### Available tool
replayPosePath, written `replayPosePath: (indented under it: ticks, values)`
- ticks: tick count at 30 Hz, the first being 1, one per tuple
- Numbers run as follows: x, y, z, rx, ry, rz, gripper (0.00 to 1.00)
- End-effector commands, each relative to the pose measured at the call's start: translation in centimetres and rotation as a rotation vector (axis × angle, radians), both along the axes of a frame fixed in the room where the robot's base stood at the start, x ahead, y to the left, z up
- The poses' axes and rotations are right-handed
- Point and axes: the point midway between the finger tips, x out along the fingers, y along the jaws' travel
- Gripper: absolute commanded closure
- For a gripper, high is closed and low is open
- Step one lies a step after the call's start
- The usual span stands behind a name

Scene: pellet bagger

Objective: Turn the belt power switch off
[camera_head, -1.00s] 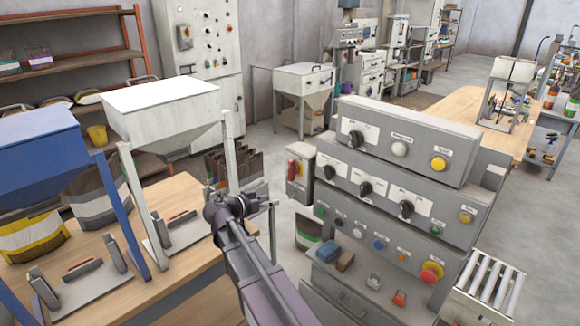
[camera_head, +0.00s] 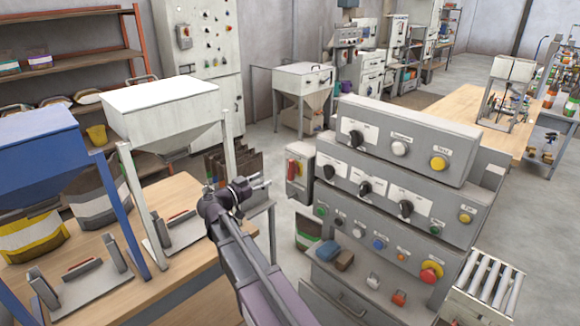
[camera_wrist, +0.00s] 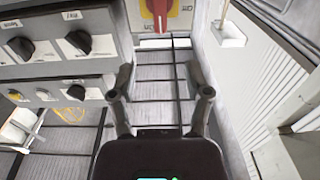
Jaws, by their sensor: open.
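A red-handled rotary switch on a yellow plate (camera_head: 293,171) is on a small grey box (camera_head: 299,187) left of the control console. It also shows at the top edge of the wrist view, where its red handle (camera_wrist: 159,8) points down the picture. Which control is the belt power switch cannot be read with certainty. Black rotary knobs sit on the console's upper panel (camera_head: 356,138) and middle panel (camera_head: 365,188). My gripper (camera_head: 262,181) is open and empty, left of the red switch and apart from it. Its two fingers (camera_wrist: 163,91) show below the switch in the wrist view.
The grey console carries several other buttons, including a red mushroom button (camera_head: 431,272). A wooden bench (camera_head: 190,262) with hopper stands is at the left. Bare floor (camera_head: 281,222) shows between bench and console.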

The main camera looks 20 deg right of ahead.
Motion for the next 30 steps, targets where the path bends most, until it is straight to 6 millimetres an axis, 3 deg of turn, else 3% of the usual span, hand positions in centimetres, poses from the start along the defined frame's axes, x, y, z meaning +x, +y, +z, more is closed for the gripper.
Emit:
replayPosePath:
  ticks: [30]
  values:
    - [4.3,-11.7,0.0,0.001,0.000,0.000,0.37]
